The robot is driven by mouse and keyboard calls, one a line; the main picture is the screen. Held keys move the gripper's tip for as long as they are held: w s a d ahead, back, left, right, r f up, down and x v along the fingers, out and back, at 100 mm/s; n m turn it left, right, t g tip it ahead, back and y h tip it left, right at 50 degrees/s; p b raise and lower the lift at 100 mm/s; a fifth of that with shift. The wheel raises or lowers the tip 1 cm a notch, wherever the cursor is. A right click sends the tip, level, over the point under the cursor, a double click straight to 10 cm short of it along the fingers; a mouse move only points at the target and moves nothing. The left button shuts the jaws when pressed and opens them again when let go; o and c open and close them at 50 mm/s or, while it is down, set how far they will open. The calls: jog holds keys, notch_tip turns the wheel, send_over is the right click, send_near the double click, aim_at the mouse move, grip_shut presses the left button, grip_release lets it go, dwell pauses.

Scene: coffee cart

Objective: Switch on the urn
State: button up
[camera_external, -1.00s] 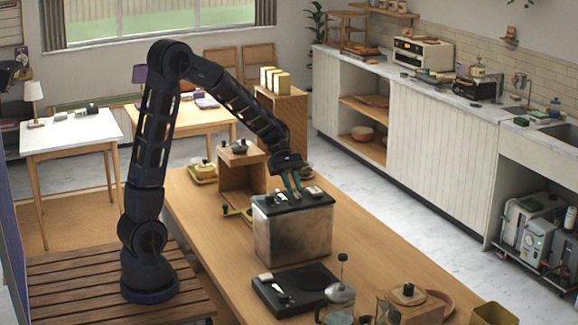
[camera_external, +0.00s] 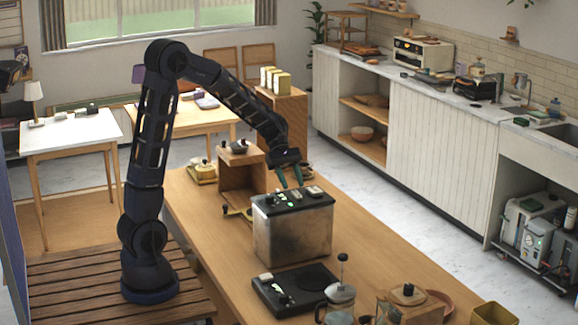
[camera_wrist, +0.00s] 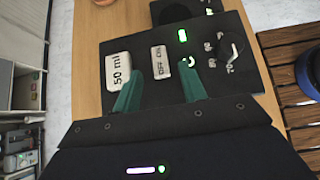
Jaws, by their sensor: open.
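The urn (camera_external: 292,235) is a worn steel box with a black top panel, standing on the wooden table. In the wrist view the panel (camera_wrist: 130,52) carries a white 50 ml button (camera_wrist: 118,70), an OFF/ON rocker switch (camera_wrist: 160,62), a dial with numbers (camera_wrist: 230,48) and a lit green lamp (camera_wrist: 182,35). A small curved green-white mark shows near the right fingertip. My gripper (camera_external: 290,180) is open and empty above the panel. In the wrist view its green fingers (camera_wrist: 161,78) are spread either side of the rocker. The rocker's tilt is unclear.
A black scale-like device (camera_external: 295,290) lies in front of the urn, with a glass press (camera_external: 340,302) to its right. A wooden stand (camera_external: 242,180) is behind left. A wooden box (camera_external: 408,308) stands at the near right. The table right of the urn is clear.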

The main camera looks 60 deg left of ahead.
jog(key=v, duration=0.8)
jog(key=shift+a+r, duration=0.3)
jog(key=s+d+r+m+t+y, duration=0.1)
jog(key=s+d+m+y, duration=0.1)
jog(key=s+m, duration=0.4)
jog(key=s+d+m+t+y, duration=0.2)
jog(key=s+m+y, duration=0.2)
jog(key=s, duration=0.8)
jog(key=s+d+r+m+t+y, duration=0.1)
jog(key=s+d+m+y, duration=0.1)
jog(key=s+m, duration=0.6)
jog(key=shift+s+d+r+t+y, duration=0.35)
jog(key=shift+s+y, duration=0.35)
jog(key=shift+y, duration=0.2)
